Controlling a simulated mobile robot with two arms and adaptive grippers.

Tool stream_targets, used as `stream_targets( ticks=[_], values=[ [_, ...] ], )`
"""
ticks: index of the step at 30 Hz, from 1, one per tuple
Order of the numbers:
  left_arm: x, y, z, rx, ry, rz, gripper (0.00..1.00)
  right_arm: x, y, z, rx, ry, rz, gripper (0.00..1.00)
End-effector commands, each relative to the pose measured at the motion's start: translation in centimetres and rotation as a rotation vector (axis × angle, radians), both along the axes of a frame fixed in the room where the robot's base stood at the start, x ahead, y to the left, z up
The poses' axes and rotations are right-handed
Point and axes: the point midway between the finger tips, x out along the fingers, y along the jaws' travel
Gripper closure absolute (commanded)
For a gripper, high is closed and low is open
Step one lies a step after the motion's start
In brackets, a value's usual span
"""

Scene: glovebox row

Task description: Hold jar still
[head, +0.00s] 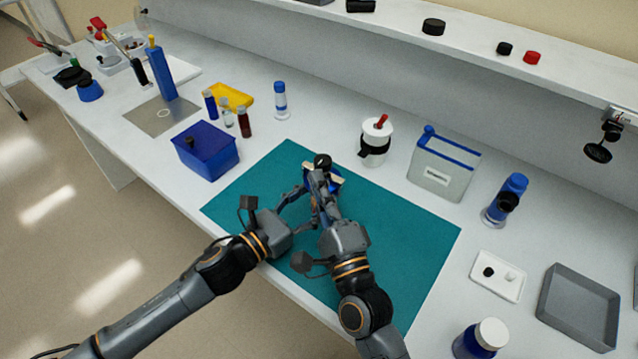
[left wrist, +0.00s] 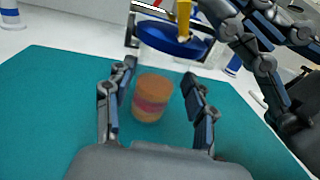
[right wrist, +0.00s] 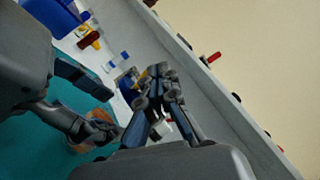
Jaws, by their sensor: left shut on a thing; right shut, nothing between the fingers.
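The jar (left wrist: 152,97) is a short cylinder with orange-brown and pink bands. In the left wrist view it stands between the fingers of my left gripper (left wrist: 155,105), which is shut on it above the teal mat (left wrist: 50,110). The jar also shows at the left of the right wrist view (right wrist: 98,118), partly hidden by the left fingers. In the head view the arms hide most of it. My right gripper (right wrist: 160,72) is shut and empty, just beyond the jar. It also shows in the head view (head: 318,174), over a blue round piece (left wrist: 172,40).
A blue bin (head: 205,160) stands left of the mat. A white cup with a black band (head: 376,140) and a grey-blue box (head: 443,168) stand behind it. A white tray (head: 497,277) and a grey tray (head: 580,305) lie right. The mat's right part is clear.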

Motion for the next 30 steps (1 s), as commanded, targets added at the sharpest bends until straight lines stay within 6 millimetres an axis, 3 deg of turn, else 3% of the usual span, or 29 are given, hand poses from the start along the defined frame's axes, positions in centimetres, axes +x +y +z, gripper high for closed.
stream_targets(
  ticks=[16,30],
  values=[
    [0.0,0.0,0.0,0.000,0.000,0.000,0.92,-7.8,-3.0,2.6,0.000,0.002,0.001,1.00],
    [0.0,0.0,0.0,-0.001,-0.001,0.000,0.92,-8.7,-3.3,3.0,0.000,0.000,0.000,1.00]
  ],
)
